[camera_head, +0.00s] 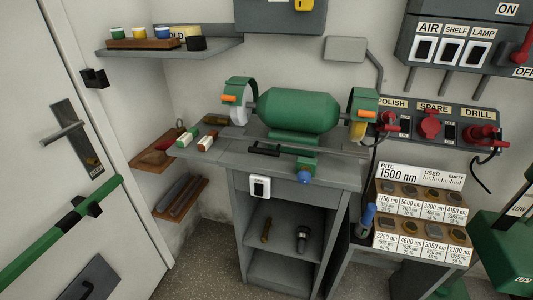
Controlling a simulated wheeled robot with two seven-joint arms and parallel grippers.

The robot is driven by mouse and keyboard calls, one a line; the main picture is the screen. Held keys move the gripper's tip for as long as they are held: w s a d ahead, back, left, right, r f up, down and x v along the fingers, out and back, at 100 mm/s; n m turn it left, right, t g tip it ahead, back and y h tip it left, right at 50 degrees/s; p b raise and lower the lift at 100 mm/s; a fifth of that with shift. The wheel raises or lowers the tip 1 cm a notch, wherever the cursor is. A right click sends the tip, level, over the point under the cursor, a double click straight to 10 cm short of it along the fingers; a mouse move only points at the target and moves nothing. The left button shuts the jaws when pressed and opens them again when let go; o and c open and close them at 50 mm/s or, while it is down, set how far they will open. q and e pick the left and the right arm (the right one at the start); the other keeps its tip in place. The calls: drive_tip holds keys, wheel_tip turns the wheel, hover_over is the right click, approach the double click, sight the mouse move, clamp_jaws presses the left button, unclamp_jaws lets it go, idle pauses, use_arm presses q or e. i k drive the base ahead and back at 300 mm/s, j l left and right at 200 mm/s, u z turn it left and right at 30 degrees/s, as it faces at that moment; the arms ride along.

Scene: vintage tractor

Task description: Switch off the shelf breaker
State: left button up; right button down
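The shelf breaker (449,51) is the middle one of three white-framed switches with dark rockers on the grey panel (405,30) at the upper right. Its label reads SHELF. The air breaker (423,49) is on its left and the lamp breaker (474,53) on its right. The rocker's position is too small to tell. Neither of my grippers shows in this view.
A red lever (521,52) sits right of the breakers between ON and OFF labels. Red plugs (429,124) sit in a socket strip below. A green bench grinder (298,111) stands on the grey bench. A green bar (60,229) crosses the door at left.

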sight(451, 49)
drive_tip(key=z, duration=1.25)
